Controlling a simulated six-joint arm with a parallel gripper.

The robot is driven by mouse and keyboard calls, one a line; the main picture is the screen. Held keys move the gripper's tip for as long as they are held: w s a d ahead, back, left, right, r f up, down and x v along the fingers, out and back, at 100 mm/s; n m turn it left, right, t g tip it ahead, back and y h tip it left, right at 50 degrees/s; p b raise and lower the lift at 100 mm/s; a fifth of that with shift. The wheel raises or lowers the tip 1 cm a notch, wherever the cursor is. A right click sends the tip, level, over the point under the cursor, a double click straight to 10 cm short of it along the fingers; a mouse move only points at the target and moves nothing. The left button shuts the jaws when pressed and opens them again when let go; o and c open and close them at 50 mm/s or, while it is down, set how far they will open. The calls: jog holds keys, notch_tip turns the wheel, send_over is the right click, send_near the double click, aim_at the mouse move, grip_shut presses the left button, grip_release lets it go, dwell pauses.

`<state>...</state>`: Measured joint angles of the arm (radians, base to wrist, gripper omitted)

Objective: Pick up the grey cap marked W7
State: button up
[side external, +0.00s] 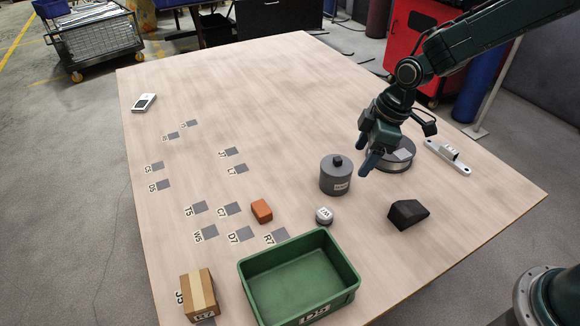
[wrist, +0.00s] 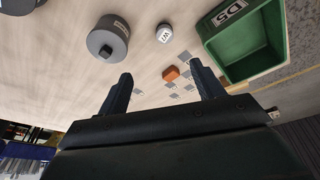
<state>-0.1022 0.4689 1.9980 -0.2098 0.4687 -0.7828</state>
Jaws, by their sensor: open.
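The small round cap (side external: 324,215) marked W7 sits on the wooden table between the grey cylinder and the green bin in the side view. Its top looks pale with a dark label. In the wrist view the cap (wrist: 164,33) lies beyond my fingertips, near the top middle. My gripper (side external: 366,158) is open and empty, above the table and to the upper right of the cap in the side view. Its two fingers (wrist: 161,75) show apart in the wrist view, with nothing between them touching either finger.
A black wedge (side external: 407,214), an orange block (side external: 262,211), a green bin (side external: 352,291) and a cardboard box (side external: 187,297) surround the cap. The far table is mostly clear.

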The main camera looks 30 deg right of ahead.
jog(key=n, duration=0.2)
send_near(326, 213)
jog(key=w+d+v, duration=0.1)
jog(key=v, duration=0.2)
jog(key=shift+a+r+g+y, duration=0.1)
jog(key=shift+a+g+y, duration=0.1)
jog(key=shift+g+y, duration=0.15)
jog(key=shift+x, duration=4.3)
jog(key=shift+x, duration=2.55)
jog(key=shift+d, duration=0.1)
jog(key=c, duration=1.1)
